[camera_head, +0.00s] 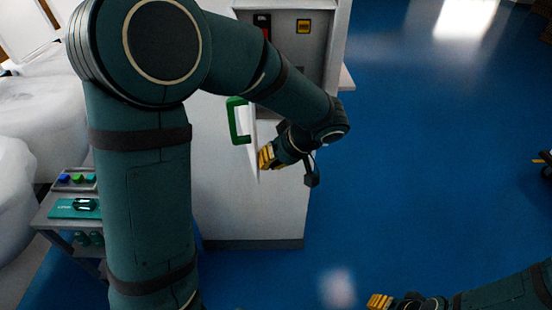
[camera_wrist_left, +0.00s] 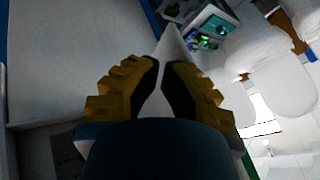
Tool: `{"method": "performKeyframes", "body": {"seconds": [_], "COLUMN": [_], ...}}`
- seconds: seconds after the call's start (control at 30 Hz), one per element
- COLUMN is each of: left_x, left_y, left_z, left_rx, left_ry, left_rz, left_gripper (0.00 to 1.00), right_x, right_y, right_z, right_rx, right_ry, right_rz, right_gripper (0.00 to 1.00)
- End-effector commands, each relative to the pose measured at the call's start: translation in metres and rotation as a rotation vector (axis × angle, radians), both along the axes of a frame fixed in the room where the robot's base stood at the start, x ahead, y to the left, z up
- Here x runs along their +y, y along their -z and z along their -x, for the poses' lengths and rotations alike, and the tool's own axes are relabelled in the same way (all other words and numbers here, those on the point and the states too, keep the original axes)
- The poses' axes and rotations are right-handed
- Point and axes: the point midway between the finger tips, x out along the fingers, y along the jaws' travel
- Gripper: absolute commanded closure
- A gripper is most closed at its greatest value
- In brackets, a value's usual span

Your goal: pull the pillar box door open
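The white pillar box (camera_head: 222,195) stands in the middle of the head view. Its door (camera_head: 252,150) is ajar, seen nearly edge-on, with a green handle (camera_head: 237,120) on its left face. My left gripper (camera_head: 266,157) is just right of the door's edge, on the inner side, lower than the handle and apart from it. In the left wrist view its yellow fingers (camera_wrist_left: 161,66) are nearly together, with a pale surface behind them; whether they touch the door is unclear. My right gripper (camera_head: 378,301) is low at the bottom edge, away from the box; its opening is unclear.
A dark recessed panel with a yellow switch (camera_head: 303,26) is at the box's top.

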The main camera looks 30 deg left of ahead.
Motion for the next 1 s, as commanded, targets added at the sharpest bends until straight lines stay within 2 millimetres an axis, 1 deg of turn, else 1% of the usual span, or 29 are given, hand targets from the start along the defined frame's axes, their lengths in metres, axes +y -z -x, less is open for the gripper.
{"method": "performKeyframes", "body": {"seconds": [0.2,0.3,0.47,0.7,0.83,1.0], "left_x": [0.000,0.003,0.014,0.037,0.045,0.048], "left_y": [0.000,0.000,0.002,0.002,0.001,0.000], "left_z": [0.000,0.003,0.016,0.038,0.045,0.048], "left_rx": [0.000,-0.003,-0.004,-0.004,-0.001,0.000], "left_ry": [0.000,0.012,0.080,0.205,0.251,0.274], "left_rz": [0.000,0.000,0.002,0.004,0.002,0.000], "left_gripper": [1.00,1.00,1.00,1.00,1.00,1.00], "right_x": [0.000,0.000,0.001,0.002,0.002,0.002], "right_y": [0.000,0.003,0.018,0.038,0.043,0.044], "right_z": [0.000,0.000,-0.001,-0.001,-0.001,-0.001], "right_rx": [0.000,0.000,0.000,0.001,0.002,0.002], "right_ry": [0.000,0.000,0.000,0.001,0.001,0.001], "right_rz": [0.000,0.000,0.002,0.006,0.008,0.008], "right_gripper": [0.53,0.53,0.53,0.53,0.53,0.53]}}
